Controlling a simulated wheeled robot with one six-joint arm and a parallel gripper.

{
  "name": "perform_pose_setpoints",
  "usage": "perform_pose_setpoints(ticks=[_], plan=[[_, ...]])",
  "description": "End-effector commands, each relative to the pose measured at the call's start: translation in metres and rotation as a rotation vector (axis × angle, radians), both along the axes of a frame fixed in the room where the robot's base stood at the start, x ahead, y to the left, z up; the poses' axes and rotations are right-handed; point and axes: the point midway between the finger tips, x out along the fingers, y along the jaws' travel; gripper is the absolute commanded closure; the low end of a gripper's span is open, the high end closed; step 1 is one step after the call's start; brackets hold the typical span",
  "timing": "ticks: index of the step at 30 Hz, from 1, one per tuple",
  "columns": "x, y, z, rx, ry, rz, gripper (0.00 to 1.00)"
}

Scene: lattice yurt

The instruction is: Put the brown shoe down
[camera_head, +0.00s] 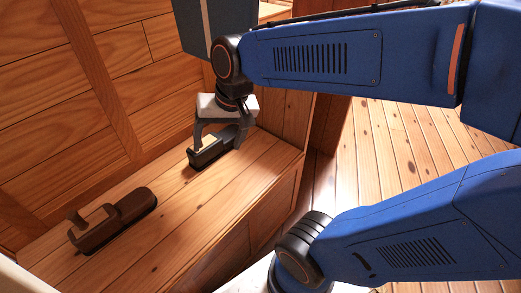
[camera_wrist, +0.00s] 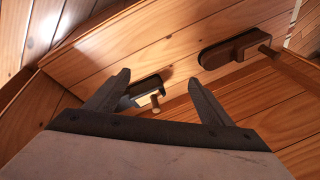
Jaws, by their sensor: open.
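The bench (camera_head: 185,213) has bare boards between the two shoes and in front of them. A panelled wooden wall (camera_head: 60,90) stands close behind it. The plank floor (camera_head: 375,150) to the right of the bench looks clear.

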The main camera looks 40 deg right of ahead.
Motion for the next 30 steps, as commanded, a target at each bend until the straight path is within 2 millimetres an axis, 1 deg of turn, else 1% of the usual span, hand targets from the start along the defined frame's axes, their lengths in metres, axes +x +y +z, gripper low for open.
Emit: perform_pose_setpoints(ticks=[1,6,9,12,17,30], plan=[[-0.012,-0.011,0.002,-0.028,-0.027,0.028,0.25],[-0.049,-0.043,0.0,-0.137,-0.091,0.144,0.25],[-0.066,-0.056,-0.002,-0.192,-0.115,0.2,0.25],[-0.078,-0.065,-0.004,-0.233,-0.131,0.239,0.25],[-0.086,-0.071,-0.006,-0.264,-0.139,0.268,0.25],[-0.087,-0.072,-0.007,-0.265,-0.139,0.27,0.25]])
